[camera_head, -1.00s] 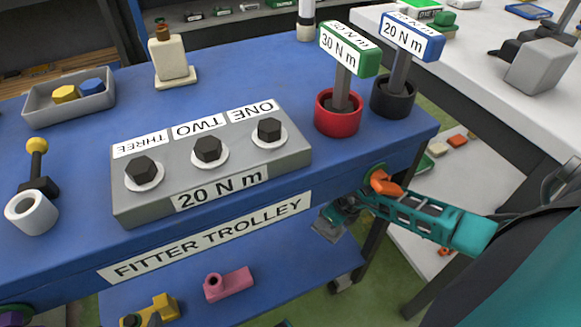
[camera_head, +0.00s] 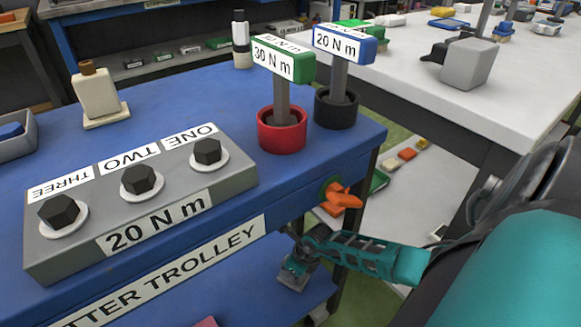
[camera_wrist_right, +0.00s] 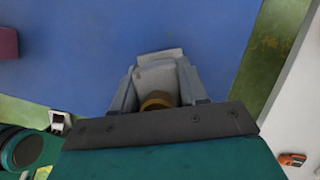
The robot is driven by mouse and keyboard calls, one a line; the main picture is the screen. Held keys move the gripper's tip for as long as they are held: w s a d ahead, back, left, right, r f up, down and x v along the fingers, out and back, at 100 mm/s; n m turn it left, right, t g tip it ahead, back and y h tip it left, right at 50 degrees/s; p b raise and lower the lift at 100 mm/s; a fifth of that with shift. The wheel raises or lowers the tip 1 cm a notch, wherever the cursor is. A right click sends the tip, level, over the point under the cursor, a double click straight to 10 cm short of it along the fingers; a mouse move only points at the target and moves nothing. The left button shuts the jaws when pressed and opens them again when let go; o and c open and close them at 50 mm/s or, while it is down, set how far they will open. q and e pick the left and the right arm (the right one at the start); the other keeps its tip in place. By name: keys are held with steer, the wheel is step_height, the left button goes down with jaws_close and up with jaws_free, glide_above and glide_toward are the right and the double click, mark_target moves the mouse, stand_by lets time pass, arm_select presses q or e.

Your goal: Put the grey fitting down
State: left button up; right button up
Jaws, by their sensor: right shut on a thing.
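My right gripper (camera_head: 294,274) is low at the right end of the blue fitter trolley (camera_head: 190,95), below its top. It is shut on the grey fitting (camera_wrist_right: 157,76), which shows between the fingers in the right wrist view, with a brass-coloured round part (camera_wrist_right: 156,100) close to the palm. Blue lower shelf (camera_wrist_right: 205,35) lies behind the fitting in that view. I cannot tell whether the fitting touches the shelf. My left gripper is not in view.
A pink part (camera_wrist_right: 8,42) lies on the lower shelf; the shelf between it and my gripper looks clear. An orange handle (camera_head: 342,197) sticks out from the trolley's end above my right arm. A white bench (camera_head: 430,75) stands to the right.

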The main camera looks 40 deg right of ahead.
steer(key=shift+f, duration=0.1)
steer(key=o, duration=1.3)
steer(key=shift+c, duration=0.2)
